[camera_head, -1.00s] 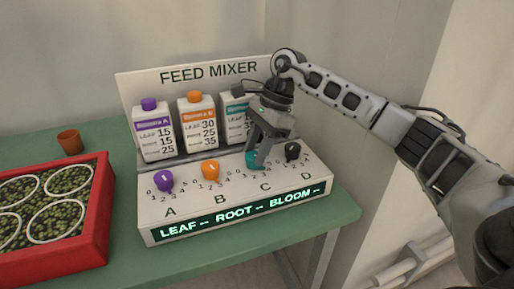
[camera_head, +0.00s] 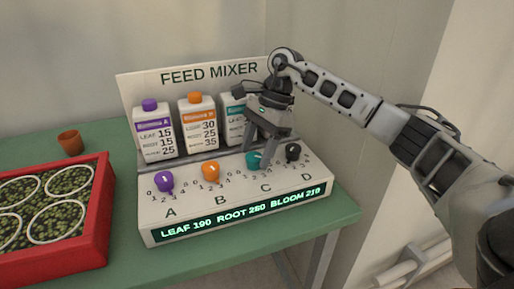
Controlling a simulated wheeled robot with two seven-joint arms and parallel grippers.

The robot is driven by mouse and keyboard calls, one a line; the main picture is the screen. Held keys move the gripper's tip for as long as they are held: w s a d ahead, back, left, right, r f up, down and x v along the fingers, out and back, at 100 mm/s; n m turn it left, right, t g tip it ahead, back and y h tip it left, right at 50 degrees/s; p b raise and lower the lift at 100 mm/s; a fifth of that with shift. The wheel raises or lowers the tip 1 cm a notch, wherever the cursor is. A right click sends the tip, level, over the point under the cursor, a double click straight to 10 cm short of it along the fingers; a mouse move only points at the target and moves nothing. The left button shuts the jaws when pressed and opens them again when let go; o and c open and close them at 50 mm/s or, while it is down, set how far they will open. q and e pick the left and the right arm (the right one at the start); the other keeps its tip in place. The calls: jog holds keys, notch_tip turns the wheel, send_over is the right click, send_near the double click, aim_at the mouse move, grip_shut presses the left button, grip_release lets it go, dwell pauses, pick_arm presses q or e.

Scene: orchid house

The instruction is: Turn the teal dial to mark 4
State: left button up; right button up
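The teal dial (camera_head: 254,160) sits above letter C on the sloped white panel of the feed mixer (camera_head: 150,222). Its pointer is too small to read against its marks. My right gripper (camera_head: 262,146) is just above and behind the teal dial, pointing down. Its two fingers are apart with nothing between them, and they look clear of the dial. The lit display (camera_head: 245,213) reads LEAF 190, ROOT 280 and BLOOM 210, as far as I can read it. My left gripper is not in view.
A purple dial (camera_head: 165,181), an orange dial (camera_head: 210,172) and a black dial (camera_head: 292,152) share the panel. Purple (camera_head: 154,132), orange (camera_head: 198,122) and teal-labelled (camera_head: 231,118) bottles stand behind. A red tray (camera_head: 97,235) of plants and a small pot (camera_head: 70,142) are left.

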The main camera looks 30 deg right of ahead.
pick_arm(q)
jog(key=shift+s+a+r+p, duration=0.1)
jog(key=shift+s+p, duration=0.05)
jog(key=shift+p, duration=0.5)
pick_arm(e)
jog(key=v, duration=1.6)
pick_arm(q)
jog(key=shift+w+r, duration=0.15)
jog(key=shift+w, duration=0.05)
pick_arm(e)
jog(key=shift+s, duration=0.1)
jog(key=shift+f, duration=0.1)
